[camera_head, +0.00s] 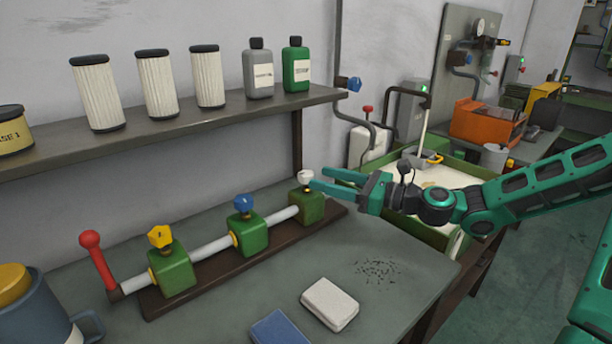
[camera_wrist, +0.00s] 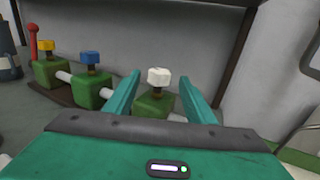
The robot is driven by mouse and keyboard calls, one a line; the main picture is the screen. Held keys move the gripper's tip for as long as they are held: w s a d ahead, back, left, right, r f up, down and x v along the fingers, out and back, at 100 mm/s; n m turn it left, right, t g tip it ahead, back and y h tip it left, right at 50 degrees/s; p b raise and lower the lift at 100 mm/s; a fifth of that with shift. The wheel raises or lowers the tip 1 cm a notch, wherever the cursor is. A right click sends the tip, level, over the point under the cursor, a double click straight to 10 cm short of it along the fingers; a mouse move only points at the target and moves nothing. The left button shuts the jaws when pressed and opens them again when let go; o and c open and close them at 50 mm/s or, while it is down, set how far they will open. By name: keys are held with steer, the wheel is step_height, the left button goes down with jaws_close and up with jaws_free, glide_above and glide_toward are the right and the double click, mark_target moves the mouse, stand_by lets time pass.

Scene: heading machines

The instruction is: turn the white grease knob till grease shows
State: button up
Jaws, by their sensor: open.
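The white grease knob (camera_head: 305,177) sits on top of the right-hand green block (camera_head: 307,207) of a pipe row on the bench. My gripper (camera_head: 318,180) is open at the knob's right side in the head view. In the wrist view, the white knob (camera_wrist: 159,76) stands ahead, between the two open fingers (camera_wrist: 162,88) and apart from both. The knob is upright. I cannot tell whether the fingertips reach it in depth. No grease shows around the knob.
A blue knob (camera_head: 243,204), a yellow knob (camera_head: 160,237) and a red lever (camera_head: 97,259) stand left along the same pipe. A shelf (camera_head: 200,121) with filters and bottles hangs above. A white block (camera_head: 330,304) and dark specks lie on the bench front.

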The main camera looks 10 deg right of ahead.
mark_target(305, 173)
steer(key=shift+x, duration=3.15)
steer(key=c, duration=1)
